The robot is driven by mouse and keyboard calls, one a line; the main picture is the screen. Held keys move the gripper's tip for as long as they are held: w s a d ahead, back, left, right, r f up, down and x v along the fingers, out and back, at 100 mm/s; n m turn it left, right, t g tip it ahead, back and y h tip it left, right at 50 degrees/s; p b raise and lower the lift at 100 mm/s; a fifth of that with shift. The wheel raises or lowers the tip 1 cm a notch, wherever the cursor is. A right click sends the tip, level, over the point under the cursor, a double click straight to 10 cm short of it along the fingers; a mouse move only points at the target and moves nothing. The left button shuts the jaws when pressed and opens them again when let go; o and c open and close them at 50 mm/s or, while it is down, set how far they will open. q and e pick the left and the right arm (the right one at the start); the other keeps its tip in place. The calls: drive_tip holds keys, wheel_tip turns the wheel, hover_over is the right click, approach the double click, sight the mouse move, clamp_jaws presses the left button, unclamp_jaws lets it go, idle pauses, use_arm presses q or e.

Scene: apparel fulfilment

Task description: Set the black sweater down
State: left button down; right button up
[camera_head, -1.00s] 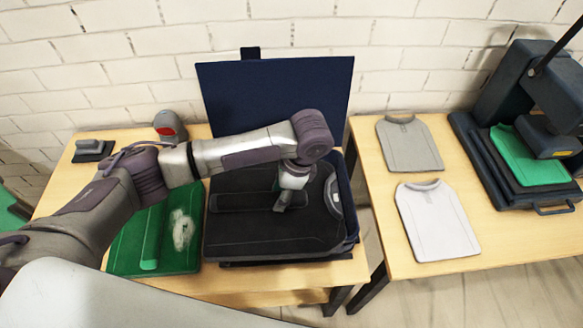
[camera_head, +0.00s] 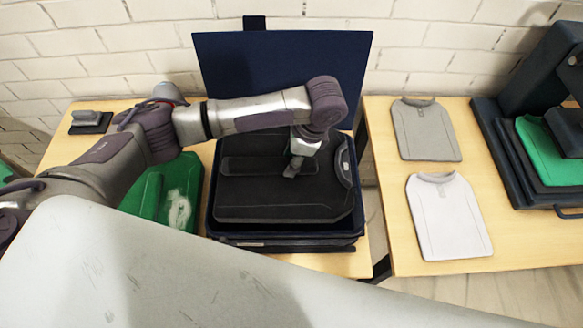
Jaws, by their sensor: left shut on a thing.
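The black sweater (camera_head: 275,197) lies flat, collar toward the right, within the open navy box (camera_head: 352,226), whose lid (camera_head: 280,72) stands up at the back. The sweater covers most of the box's inside. My left gripper (camera_head: 292,172) points down over the sweater, to the right of its middle. It is shut on the black sweater, at the right end of a dark raised strip on it. The fingertips are dark against the cloth and their exact contact is hard to see. My right gripper is not in view.
A green garment (camera_head: 160,198) with a pale print lies left of the box, partly behind my arm. A grey shirt (camera_head: 425,130) and a white shirt (camera_head: 447,217) lie on the right table, with a press (camera_head: 545,75) holding a green garment (camera_head: 545,150).

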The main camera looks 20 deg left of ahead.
use_arm(q)
drive_tip(key=shift+f, duration=0.7)
drive_tip(key=shift+w+f+b, duration=0.2)
drive_tip(key=shift+f+b, duration=0.7)
drive_tip(key=shift+f, duration=0.4)
wheel_tip(320, 180, down, 6)
drive_tip(key=b, duration=0.7)
drive_tip(key=shift+r, duration=0.2)
drive_tip(key=shift+f+b, duration=0.55)
drive_tip(key=shift+b, duration=0.3)
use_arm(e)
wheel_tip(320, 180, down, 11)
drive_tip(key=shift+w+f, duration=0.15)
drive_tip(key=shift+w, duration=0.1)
use_arm(q)
drive_tip(key=shift+r, duration=0.1)
drive_tip(key=shift+f, duration=0.55)
drive_tip(key=shift+c, duration=2.2)
unclamp_jaws()
drive_tip(key=shift+s, duration=0.1)
